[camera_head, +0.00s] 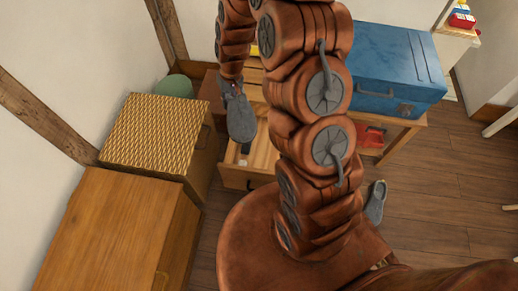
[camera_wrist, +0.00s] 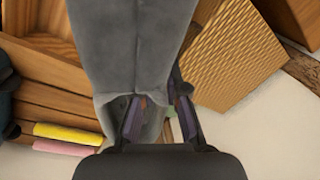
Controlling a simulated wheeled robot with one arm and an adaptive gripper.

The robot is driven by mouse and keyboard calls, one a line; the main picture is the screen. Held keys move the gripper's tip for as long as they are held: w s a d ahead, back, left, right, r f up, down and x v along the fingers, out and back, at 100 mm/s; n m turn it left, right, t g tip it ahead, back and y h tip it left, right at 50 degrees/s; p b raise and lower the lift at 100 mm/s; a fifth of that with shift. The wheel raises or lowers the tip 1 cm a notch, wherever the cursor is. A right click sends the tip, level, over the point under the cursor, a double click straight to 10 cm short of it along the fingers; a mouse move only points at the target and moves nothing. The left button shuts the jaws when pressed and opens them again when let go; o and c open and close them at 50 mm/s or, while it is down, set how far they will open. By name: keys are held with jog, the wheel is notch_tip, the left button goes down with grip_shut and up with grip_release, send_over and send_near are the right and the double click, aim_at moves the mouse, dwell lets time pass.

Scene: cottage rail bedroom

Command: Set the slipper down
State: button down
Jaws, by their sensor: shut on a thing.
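A grey slipper (camera_head: 240,118) hangs from my gripper (camera_head: 232,87), toe pointing down, above an open wooden drawer (camera_head: 234,177). In the wrist view the slipper (camera_wrist: 130,45) fills the upper middle, and the fingers of my gripper (camera_wrist: 158,112) are shut on its edge near the opening. The slipper looks clear of the drawer, though the exact gap cannot be told. A second grey slipper (camera_head: 376,200) lies on the floor to the right of my base, partly hidden by my arm.
A blue chest (camera_head: 385,65) stands on a wooden table, with a red object (camera_head: 370,136) below. A woven-topped box (camera_head: 155,130) and a wooden cabinet (camera_head: 115,225) line the left. A small pale-and-dark item (camera_head: 244,155) lies in the drawer. Floor (camera_head: 440,200) at right is clear.

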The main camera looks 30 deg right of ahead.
jog(key=f+b, duration=0.1)
jog(key=b, duration=0.1)
jog(key=w+f+b, duration=0.1)
jog(key=b, duration=0.2)
jog(key=w+f+b, duration=0.1)
jog(key=f+b, duration=0.1)
jog(key=shift+w, duration=0.25)
jog(key=w+f+b, duration=0.3)
jog(key=f+b, duration=0.2)
jog(key=b, duration=1.7)
jog(key=shift+w+f+b, duration=0.25)
jog(key=shift+f+b, duration=0.05)
